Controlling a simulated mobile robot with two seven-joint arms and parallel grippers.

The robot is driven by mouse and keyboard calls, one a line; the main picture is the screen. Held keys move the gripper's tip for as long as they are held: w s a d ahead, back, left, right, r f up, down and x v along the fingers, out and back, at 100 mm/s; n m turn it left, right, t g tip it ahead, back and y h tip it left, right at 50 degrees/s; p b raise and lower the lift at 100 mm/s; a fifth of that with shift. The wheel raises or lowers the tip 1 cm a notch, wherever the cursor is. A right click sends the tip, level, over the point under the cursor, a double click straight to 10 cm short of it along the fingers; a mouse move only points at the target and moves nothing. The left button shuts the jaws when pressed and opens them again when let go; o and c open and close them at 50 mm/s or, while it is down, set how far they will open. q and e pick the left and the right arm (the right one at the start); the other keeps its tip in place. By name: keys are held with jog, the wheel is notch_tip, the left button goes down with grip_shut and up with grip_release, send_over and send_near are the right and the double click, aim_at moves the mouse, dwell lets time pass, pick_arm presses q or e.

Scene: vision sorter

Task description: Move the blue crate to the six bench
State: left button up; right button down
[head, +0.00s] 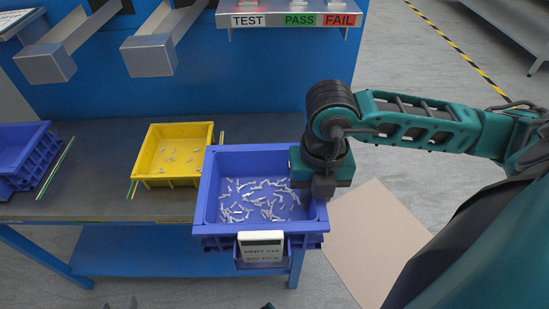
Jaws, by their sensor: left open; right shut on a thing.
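A blue crate (210,190) with many small pale parts inside is at the right end of the bench, in the head view. A white label with black text (261,246) is on its front. Its front hangs past the bench's front edge; I cannot tell whether its underside touches the top. My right gripper (323,188) is shut on the crate's right wall, its fingers partly hidden. Of my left gripper (120,304), only small dark tips seem to show at the bottom edge, apart and away from the crate. No six sign is readable.
A yellow crate (150,182) with a few parts stands left of the blue crate on the grey bench (100,205). Another blue crate (45,160) is at far left. TEST, PASS and FAIL labels (300,20) are above. A tan floor mat (375,240) lies at right.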

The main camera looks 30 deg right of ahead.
jog(key=shift+s+d, duration=0.1)
jog(key=shift+d, duration=0.2)
jog(key=shift+w+d, duration=0.2)
jog(key=shift+w, duration=0.05)
jog(key=w+d+b, duration=0.1)
jog(key=w+d, duration=0.4)
jog(key=w, duration=0.3)
jog(key=w+d+b, duration=0.1)
jog(key=w+d, duration=0.4)
jog(key=w, duration=0.3)
notch_tip(320, 180, down, 6)
jog(key=shift+a+f+b, duration=0.15)
jog(key=shift+f+b, duration=0.1)
jog(key=shift+b, duration=0.45)
jog(key=shift+w+f, duration=0.25)
jog(key=shift+f, duration=0.05)
pick_arm(q)
jog(key=f, duration=0.3)
jog(key=shift+s+d+f, duration=0.25)
jog(key=shift+s+f, duration=0.1)
jog(key=shift+f, duration=0.05)
pick_arm(e)
jog(key=shift+r, duration=0.1)
